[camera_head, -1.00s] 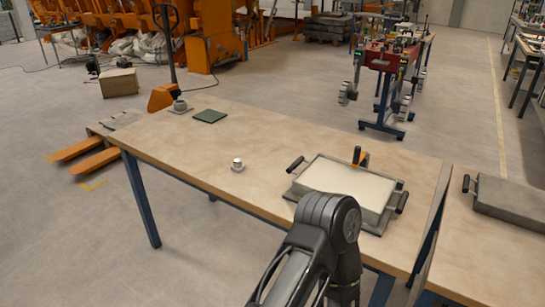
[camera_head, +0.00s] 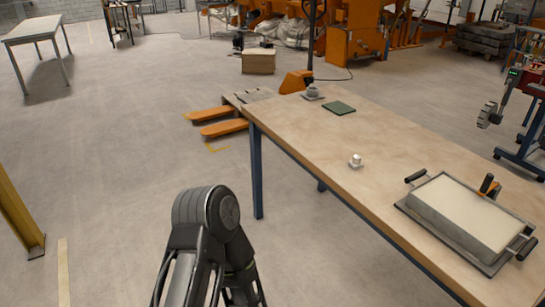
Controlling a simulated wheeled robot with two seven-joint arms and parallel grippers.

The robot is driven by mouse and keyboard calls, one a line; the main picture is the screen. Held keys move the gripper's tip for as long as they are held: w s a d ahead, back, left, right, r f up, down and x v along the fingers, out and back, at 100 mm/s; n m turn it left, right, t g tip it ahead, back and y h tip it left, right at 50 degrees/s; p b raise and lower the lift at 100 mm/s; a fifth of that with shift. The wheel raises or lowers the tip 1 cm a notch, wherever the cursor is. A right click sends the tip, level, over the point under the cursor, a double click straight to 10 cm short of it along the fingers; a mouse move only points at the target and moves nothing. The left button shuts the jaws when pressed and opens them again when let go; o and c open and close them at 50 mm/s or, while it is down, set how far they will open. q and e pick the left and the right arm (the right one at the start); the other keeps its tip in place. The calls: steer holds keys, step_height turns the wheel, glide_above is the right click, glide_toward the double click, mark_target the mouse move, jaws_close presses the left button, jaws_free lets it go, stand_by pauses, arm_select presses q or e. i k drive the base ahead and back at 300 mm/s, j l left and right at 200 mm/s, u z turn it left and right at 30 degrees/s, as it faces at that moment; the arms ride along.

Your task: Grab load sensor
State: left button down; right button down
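A small silvery cylindrical piece on a base (camera_head: 356,161) stands upright near the front edge of the wooden table (camera_head: 385,145). A second small grey metal piece (camera_head: 312,92) stands at the table's far left corner, beside a dark green square plate (camera_head: 338,108). I cannot tell by looks which of the two is the load sensor. The sandbed tray (camera_head: 470,222), with black handles and pale sand, lies on the right part of the table. One of my dark grey arm links shows at the bottom, left of the table and apart from it. Neither gripper is in view.
An orange pallet jack (camera_head: 222,126) stands on the floor behind the table's left end, near a cardboard box (camera_head: 258,61). A yellow post (camera_head: 18,210) rises at the left edge. The floor left of the table is clear.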

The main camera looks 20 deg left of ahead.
mark_target(356, 164)
steer(key=u, duration=0.3)
steer(key=z, duration=0.85)
steer(key=i+j+z, duration=0.1)
steer(key=j+z, duration=0.55)
steer(key=z, duration=0.15)
steer(key=j+z, duration=0.65)
steer(key=z, duration=0.15)
steer(key=k+j+z, duration=0.15)
steer(key=j+z, duration=0.25)
steer(key=k+j+z, duration=0.15)
steer(key=k+j, duration=0.25)
steer(key=j, duration=0.25)
steer(key=k+j+z, duration=0.15)
steer(key=k+j, duration=0.25)
steer(key=j, duration=0.25)
steer(key=k+j+z, duration=0.1)
steer(key=k+j, duration=0.35)
steer(key=j, duration=0.15)
